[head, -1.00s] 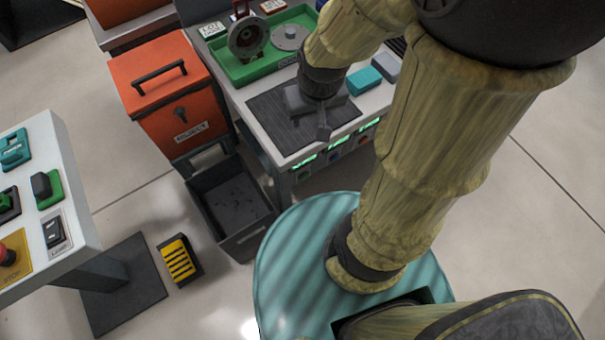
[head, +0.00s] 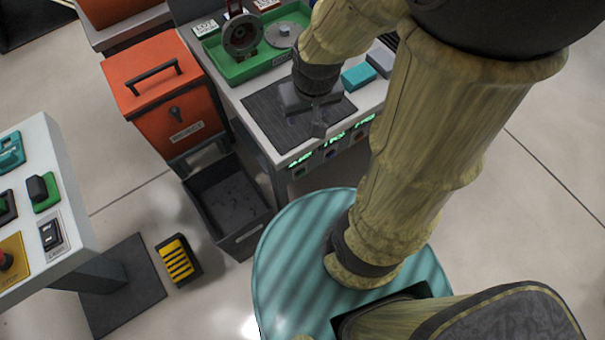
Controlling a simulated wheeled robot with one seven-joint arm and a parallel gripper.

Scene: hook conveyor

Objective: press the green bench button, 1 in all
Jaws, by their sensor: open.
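The bench (head: 262,140) has a front face with a row of green-lit labels (head: 331,142) and small round buttons (head: 330,154) beneath them. The buttons are too small and dark to tell surely which one is green. My gripper (head: 318,117) points down over the dark ribbed mat (head: 268,108) on the bench top, just behind the front edge. Its jaws are open with nothing seen between them. It is above and behind the button row, apart from it. My arm covers the right end of the bench front.
A green tray (head: 232,72) with a round grey fixture stands at the back of the bench. Teal (head: 358,77) and grey blocks lie to the right. An orange bin (head: 150,80) and an open dark crate (head: 232,200) stand left. A control stand (head: 75,190) is further left.

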